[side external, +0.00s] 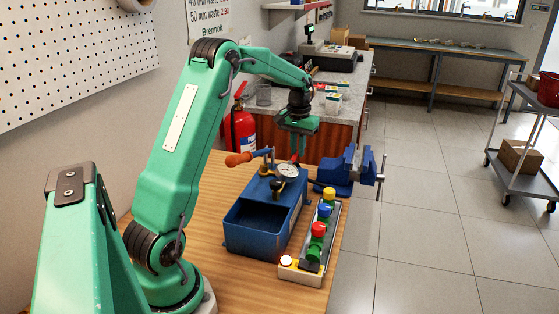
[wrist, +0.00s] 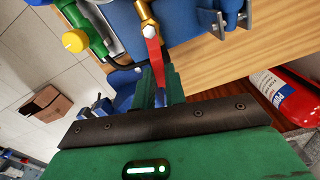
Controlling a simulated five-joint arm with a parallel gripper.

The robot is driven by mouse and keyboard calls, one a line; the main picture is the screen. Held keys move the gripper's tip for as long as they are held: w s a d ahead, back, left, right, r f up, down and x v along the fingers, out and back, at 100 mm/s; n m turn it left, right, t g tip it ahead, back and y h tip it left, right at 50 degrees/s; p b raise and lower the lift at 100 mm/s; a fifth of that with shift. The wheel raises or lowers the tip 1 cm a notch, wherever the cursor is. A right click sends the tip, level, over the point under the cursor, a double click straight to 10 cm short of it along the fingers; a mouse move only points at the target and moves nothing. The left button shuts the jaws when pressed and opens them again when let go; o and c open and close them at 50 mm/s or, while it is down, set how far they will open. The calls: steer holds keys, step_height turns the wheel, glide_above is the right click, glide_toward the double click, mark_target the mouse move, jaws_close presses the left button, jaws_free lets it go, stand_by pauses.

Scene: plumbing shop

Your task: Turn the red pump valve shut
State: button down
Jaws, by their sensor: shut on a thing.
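The blue pump (side external: 255,222) stands on the wooden bench, with an open tank at its front and a round gauge (side external: 288,171) on top. The red valve handle (wrist: 153,52) is a flat lever on a brass fitting (wrist: 148,25); in the side view only a small red part (side external: 295,158) shows below my gripper. My gripper (side external: 297,146) reaches down from above behind the gauge. In the wrist view my gripper (wrist: 161,82) is shut on the outer end of the red lever, and its fingers hide that end.
A manifold (side external: 311,252) with yellow, blue and red knobs lies to the pump's right. A blue vise (side external: 347,170) stands behind. The pump's orange-handled lever (side external: 240,159) sticks out left. A red extinguisher (side external: 240,130) stands at back left. Bare bench lies left of the pump.

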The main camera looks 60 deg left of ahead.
steer(key=d+m, duration=0.1)
steer(key=m, duration=0.1)
steer(key=d+m, duration=0.1)
steer(key=m, duration=0.1)
steer(key=d+m, duration=0.1)
steer(key=m, duration=0.2)
steer(key=shift+w, duration=0.4)
steer(key=m, duration=0.2)
steer(key=d+m, duration=0.1)
steer(key=shift+s+d+m, duration=0.15)
steer(key=shift+d+m, duration=0.05)
steer(key=shift+m, duration=0.2)
steer(key=shift+s+d+r+m, duration=0.15)
steer(key=shift+d+m, duration=0.1)
steer(key=shift+m, duration=0.5)
steer(key=shift+s+d+f+m, duration=0.15)
steer(key=shift+d+m, duration=0.1)
steer(key=shift+m, duration=0.45)
steer(key=shift+s+d+r+m, duration=0.15)
steer(key=shift+d+m, duration=0.1)
steer(key=shift+m, duration=0.5)
steer(key=c, duration=1.4)
jaws_free()
steer(key=shift+c, duration=0.2)
